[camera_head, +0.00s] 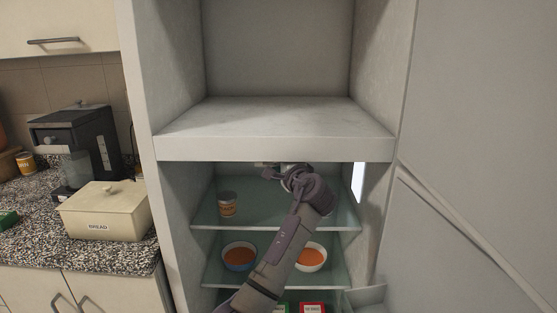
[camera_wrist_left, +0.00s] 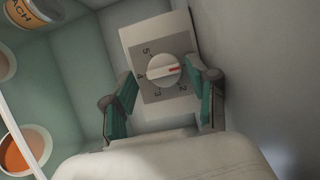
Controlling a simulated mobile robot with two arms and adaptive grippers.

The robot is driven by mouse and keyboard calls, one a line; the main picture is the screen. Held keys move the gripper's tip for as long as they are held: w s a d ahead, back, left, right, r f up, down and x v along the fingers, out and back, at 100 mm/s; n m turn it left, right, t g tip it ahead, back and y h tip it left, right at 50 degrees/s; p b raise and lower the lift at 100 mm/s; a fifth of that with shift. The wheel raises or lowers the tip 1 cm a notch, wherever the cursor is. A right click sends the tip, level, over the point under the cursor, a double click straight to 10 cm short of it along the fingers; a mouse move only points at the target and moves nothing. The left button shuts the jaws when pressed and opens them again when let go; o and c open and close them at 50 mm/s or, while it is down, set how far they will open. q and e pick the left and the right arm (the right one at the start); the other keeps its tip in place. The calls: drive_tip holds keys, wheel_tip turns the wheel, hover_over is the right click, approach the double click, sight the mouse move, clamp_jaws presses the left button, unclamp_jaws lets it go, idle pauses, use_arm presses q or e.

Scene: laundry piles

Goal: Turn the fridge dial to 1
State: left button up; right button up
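The fridge dial (camera_wrist_left: 163,71) is a round white knob on a grey panel of a white control box (camera_wrist_left: 157,40), seen in the left wrist view. The numbers 5, 4, 3 and 2 run round it. Its red mark points right, toward a spot partly covered by my right-hand finger; no 1 can be read there. My left gripper (camera_wrist_left: 162,78) is open, with one green-padded finger on each side of the knob. Contact with the knob cannot be told. In the head view my left gripper (camera_head: 299,178) reaches under the fridge's top compartment. My right gripper is not in view.
A can (camera_head: 228,204) stands on the upper glass shelf (camera_head: 270,226). The open door (camera_head: 480,120) is on the right. The counter at left holds a bread box (camera_head: 104,212).

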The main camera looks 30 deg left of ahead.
use_arm(q)
drive_tip(key=shift+r, duration=0.35)
drive_tip(key=v, duration=0.8)
drive_tip(key=shift+f, duration=0.25)
